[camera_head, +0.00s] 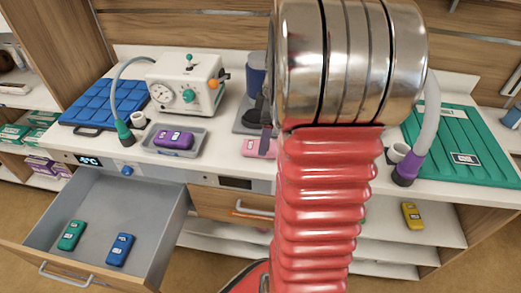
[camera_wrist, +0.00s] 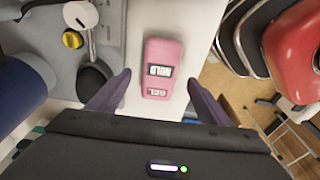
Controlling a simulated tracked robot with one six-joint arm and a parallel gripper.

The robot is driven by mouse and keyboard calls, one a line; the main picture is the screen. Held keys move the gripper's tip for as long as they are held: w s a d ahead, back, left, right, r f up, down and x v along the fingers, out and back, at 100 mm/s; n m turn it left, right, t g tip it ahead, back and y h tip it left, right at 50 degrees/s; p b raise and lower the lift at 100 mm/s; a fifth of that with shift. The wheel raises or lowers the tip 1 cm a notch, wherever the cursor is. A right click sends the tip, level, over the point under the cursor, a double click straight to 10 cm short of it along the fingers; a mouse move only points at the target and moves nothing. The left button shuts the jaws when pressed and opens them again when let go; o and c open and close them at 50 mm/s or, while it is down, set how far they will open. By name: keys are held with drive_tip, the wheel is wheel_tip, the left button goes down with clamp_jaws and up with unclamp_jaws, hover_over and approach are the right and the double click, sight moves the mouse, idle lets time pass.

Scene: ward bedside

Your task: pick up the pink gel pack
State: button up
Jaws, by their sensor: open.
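The pink gel pack (camera_head: 250,147) lies on the white counter in the middle, partly hidden behind my red arm in the head view. In the wrist view the pink gel pack (camera_wrist: 161,68) shows whole, with a label reading "MILD GEL". My gripper (camera_wrist: 158,95) is open, its two dark fingers apart on either side of the lower end of the pack. The pack appears between and beyond the fingertips; I cannot tell the height gap. In the head view my gripper (camera_head: 267,135) is mostly hidden behind my arm.
A grey tray (camera_head: 199,152) holds a purple pack (camera_head: 174,139) left of the pink one. A white machine (camera_head: 187,84) with a hose stands behind. An open drawer (camera_head: 150,240) holds green and blue packs. A green pad (camera_head: 470,140) lies right.

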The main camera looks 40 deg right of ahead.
drive_tip(key=shift+w+a+f, duration=0.15)
drive_tip(key=shift+f, duration=0.8)
drive_tip(key=shift+w+a+f, duration=0.1)
drive_tip(key=shift+w+f, duration=0.05)
drive_tip(key=shift+f, duration=0.75)
drive_tip(key=shift+c, duration=0.4)
drive_tip(key=c, duration=1.2)
